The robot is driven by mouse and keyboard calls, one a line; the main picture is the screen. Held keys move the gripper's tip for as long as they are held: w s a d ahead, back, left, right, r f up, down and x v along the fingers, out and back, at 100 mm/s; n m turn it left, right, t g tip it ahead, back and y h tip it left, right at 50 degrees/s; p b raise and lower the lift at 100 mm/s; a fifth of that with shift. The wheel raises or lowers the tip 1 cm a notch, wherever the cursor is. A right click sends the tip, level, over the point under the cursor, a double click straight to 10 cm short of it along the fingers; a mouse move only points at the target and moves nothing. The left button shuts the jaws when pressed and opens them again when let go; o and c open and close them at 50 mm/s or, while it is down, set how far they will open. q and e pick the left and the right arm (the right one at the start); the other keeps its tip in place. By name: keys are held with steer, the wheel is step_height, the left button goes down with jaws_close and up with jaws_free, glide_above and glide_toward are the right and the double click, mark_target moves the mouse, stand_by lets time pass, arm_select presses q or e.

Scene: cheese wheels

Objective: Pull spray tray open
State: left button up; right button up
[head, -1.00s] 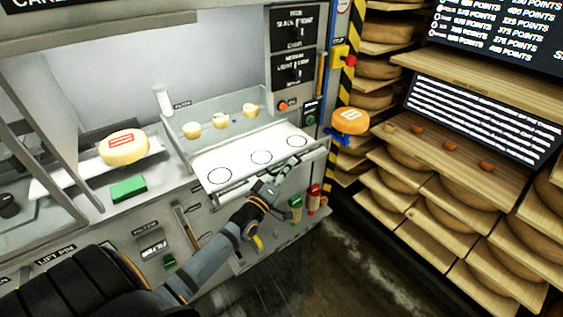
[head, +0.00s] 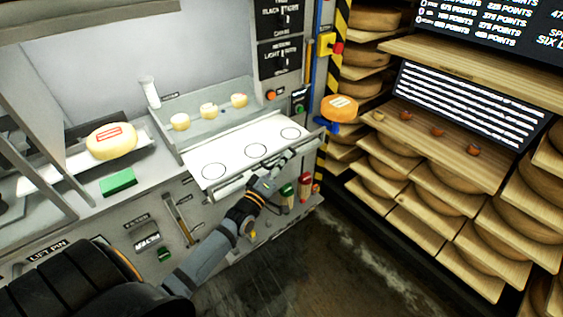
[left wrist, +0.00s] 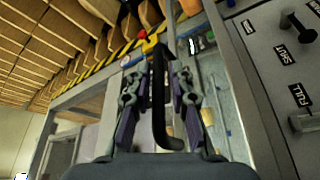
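The spray tray (head: 222,158) is a white panel with three black circles, standing out from the front of the grey machine in the head view. A bar-like handle runs along its front edge. My left gripper (head: 270,180) is at this front edge, right of its middle. In the left wrist view, a dark hooked bar (left wrist: 160,100), apparently the tray's handle, passes between the fingers of my left gripper (left wrist: 162,80). The fingers lean in close on both sides of it; exact contact is hard to see. My right gripper is not in view.
Several small cheeses (head: 209,110) stand behind the tray. A larger labelled cheese (head: 112,141) lies on the left, near a green block (head: 118,183). Red and green bottles (head: 304,185) hang below the tray's right end. Cheese shelves (head: 450,200) fill the right; the floor (head: 330,260) before them is clear.

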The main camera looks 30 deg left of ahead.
arm_select(q)
steer(key=v, duration=1.2)
steer(key=s+a+f+m+g+y, duration=0.1)
steer(key=s+a+f+m+g, duration=0.15)
steer(key=f, duration=0.85)
steer(key=s+a+f+m+g, duration=0.1)
steer(key=s+f+g, duration=0.15)
steer(key=f, duration=0.85)
steer(key=s+a+f+m+g+y, duration=0.15)
steer(key=f+g, duration=0.25)
steer(key=f, duration=0.6)
steer(key=s+d+f+m+g, duration=0.3)
steer(key=s+f+g, duration=0.2)
steer(key=s+f, duration=0.5)
steer(key=s+d+f+m+g, duration=0.3)
steer(key=s+f+g, duration=0.2)
steer(key=s+f, duration=0.6)
steer(key=s, duration=0.7)
steer(key=shift+d+m+h, duration=0.2)
steer(key=shift+m+h, duration=0.1)
steer(key=shift+h, duration=0.05)
